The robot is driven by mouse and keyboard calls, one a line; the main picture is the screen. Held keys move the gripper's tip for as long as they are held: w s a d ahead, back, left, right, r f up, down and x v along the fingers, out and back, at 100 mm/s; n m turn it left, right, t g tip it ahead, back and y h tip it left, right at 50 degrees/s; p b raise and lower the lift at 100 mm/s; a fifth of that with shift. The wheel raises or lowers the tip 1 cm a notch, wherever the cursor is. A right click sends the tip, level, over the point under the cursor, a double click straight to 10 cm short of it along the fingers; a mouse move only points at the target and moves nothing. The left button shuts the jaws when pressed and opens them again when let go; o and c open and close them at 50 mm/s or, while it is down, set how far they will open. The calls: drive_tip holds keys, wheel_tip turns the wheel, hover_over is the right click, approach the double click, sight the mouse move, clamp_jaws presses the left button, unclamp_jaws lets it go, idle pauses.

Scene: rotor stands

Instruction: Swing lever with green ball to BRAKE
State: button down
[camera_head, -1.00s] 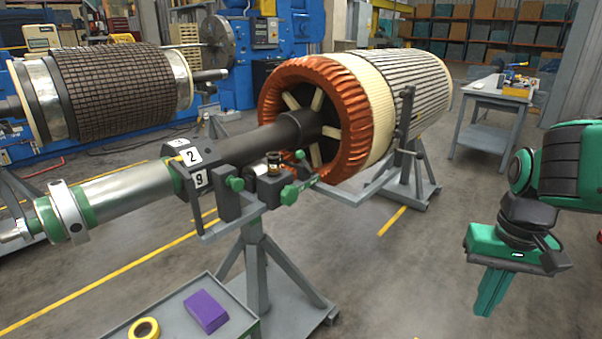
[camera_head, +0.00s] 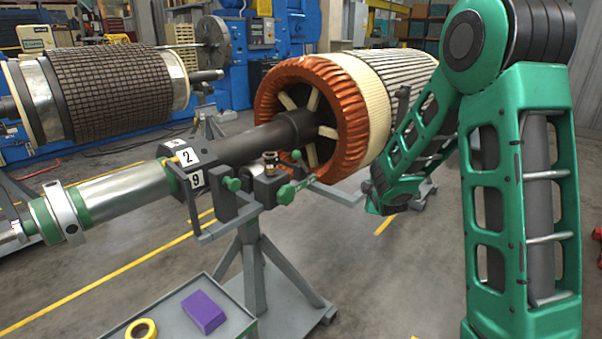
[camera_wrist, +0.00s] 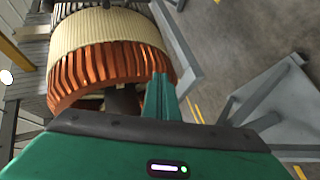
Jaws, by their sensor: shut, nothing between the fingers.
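A small green ball (camera_head: 296,154) shows in the head view, just in front of the orange winding, above the shaft support stand. Its lever arm is too small to make out. The word BRAKE is not readable anywhere. My gripper (camera_wrist: 160,95) is shut and empty in the wrist view, its fingers pointing toward the orange winding (camera_wrist: 105,78). The green ball cannot be made out in the wrist view.
The large rotor (camera_head: 360,90) lies on grey stands, its dark shaft (camera_head: 262,140) running left. A grey tray (camera_head: 170,318) holds a purple block (camera_head: 204,312) and yellow tape roll (camera_head: 141,330). Another rotor (camera_head: 105,92) stands left. A stand leg (camera_wrist: 265,95) is right in the wrist view.

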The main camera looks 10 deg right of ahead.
drive_tip(key=w+a+f+n+t+y, duration=0.2)
drive_tip(key=w+a+n+t+y, duration=0.15)
drive_tip(key=w+a+n, duration=0.45)
drive_tip(key=n+t+y, duration=0.3)
drive_tip(key=n+t, duration=0.2)
approach(302, 163)
drive_tip(key=s+a, duration=0.1)
drive_tip(key=s, duration=0.3)
drive_tip(key=shift+w+a+f, duration=0.15)
drive_tip(key=shift+f, duration=0.15)
drive_tip(key=shift+y, duration=0.25)
drive_tip(key=x, duration=1)
drive_tip(key=shift+f, duration=0.1)
drive_tip(key=shift+a, duration=0.1)
